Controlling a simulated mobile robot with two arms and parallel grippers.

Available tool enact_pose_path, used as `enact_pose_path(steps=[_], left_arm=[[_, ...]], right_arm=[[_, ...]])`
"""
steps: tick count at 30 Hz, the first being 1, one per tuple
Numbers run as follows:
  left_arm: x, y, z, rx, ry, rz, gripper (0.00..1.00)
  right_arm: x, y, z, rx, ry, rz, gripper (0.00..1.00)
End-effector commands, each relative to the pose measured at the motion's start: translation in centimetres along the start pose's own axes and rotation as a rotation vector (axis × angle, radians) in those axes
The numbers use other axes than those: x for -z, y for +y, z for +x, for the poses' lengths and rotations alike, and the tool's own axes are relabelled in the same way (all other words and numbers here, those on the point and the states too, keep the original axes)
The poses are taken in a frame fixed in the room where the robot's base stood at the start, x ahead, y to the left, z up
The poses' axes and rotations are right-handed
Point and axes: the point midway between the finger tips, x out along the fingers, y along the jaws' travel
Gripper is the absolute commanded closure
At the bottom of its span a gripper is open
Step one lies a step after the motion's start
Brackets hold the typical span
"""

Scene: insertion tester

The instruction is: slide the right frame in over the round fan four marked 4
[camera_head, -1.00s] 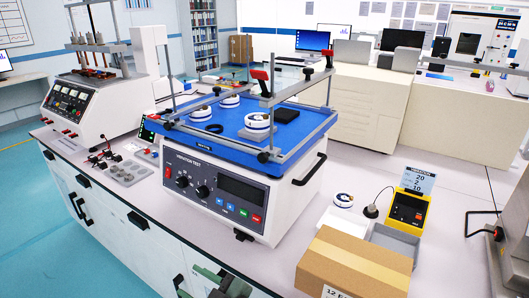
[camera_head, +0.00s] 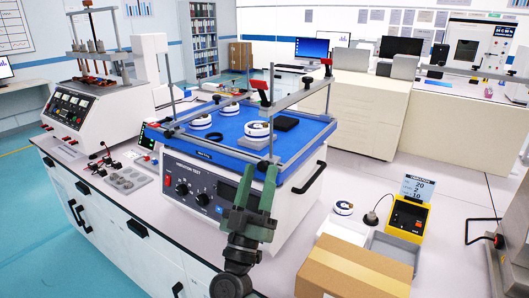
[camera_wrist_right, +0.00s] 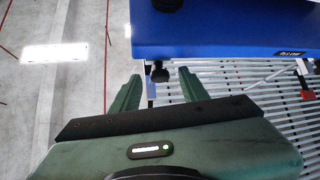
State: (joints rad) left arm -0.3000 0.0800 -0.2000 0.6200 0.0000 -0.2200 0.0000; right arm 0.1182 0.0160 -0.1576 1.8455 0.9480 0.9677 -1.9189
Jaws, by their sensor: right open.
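The right frame is a grey metal bar (camera_head: 303,91) on upright posts with red handles, along the right side of the blue table (camera_head: 228,148) of the vibration tester. White round fans sit on the table: one near the right frame (camera_head: 257,129), one at the left (camera_head: 200,122), one behind (camera_head: 228,112). I cannot read their markings. My right gripper (camera_head: 256,168) is open in front of the table's front edge, near the right frame's front post. In the right wrist view the open fingers (camera_wrist_right: 157,80) point toward a black knob (camera_wrist_right: 160,73) by the blue table edge (camera_wrist_right: 235,30). My left gripper is not in view.
A black block (camera_head: 285,123) and a dark ring (camera_head: 213,136) lie on the blue table. A cardboard box (camera_head: 352,272), a grey tray (camera_head: 392,250) and a yellow device (camera_head: 407,217) stand right of the tester. Another round fan (camera_head: 343,208) lies on the bench. A control machine (camera_head: 88,108) stands left.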

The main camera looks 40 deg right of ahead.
Motion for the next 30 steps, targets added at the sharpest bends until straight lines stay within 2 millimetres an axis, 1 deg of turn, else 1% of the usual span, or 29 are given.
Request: enact_pose_path(steps=[1, 3, 6, 9, 13, 20, 21, 22, 25, 26, 30], left_arm=[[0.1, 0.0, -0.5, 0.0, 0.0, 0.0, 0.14], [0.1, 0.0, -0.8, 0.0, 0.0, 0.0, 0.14], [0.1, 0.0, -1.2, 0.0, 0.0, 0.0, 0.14], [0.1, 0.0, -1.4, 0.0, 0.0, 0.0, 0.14], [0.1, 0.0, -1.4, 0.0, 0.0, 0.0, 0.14], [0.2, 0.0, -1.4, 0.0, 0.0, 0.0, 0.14], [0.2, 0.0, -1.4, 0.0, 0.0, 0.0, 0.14], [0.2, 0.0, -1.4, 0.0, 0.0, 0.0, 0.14], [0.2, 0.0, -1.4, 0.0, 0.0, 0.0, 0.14], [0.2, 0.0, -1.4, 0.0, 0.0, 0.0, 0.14], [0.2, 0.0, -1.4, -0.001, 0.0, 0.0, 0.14]], right_arm=[[0.3, 0.1, 1.2, -0.002, 0.004, 0.0, 0.55], [0.3, 0.1, 2.4, -0.002, 0.003, 0.001, 0.55], [0.2, 0.1, 3.8, 0.0, 0.004, 0.0, 0.55], [0.2, 0.0, 4.8, 0.001, 0.003, 0.0, 0.55], [0.1, 0.0, 5.4, 0.001, 0.003, 0.0, 0.55], [0.0, 0.0, 5.4, 0.002, 0.002, 0.001, 0.55], [0.0, 0.0, 5.4, 0.002, 0.002, 0.001, 0.61], [0.0, 0.0, 5.4, 0.002, 0.002, 0.001, 0.69], [0.1, 0.0, 5.4, 0.002, 0.002, 0.001, 0.97], [0.1, 0.0, 5.4, 0.002, 0.002, 0.001, 1.0], [0.1, 0.0, 5.4, 0.002, 0.002, 0.0, 1.0]])
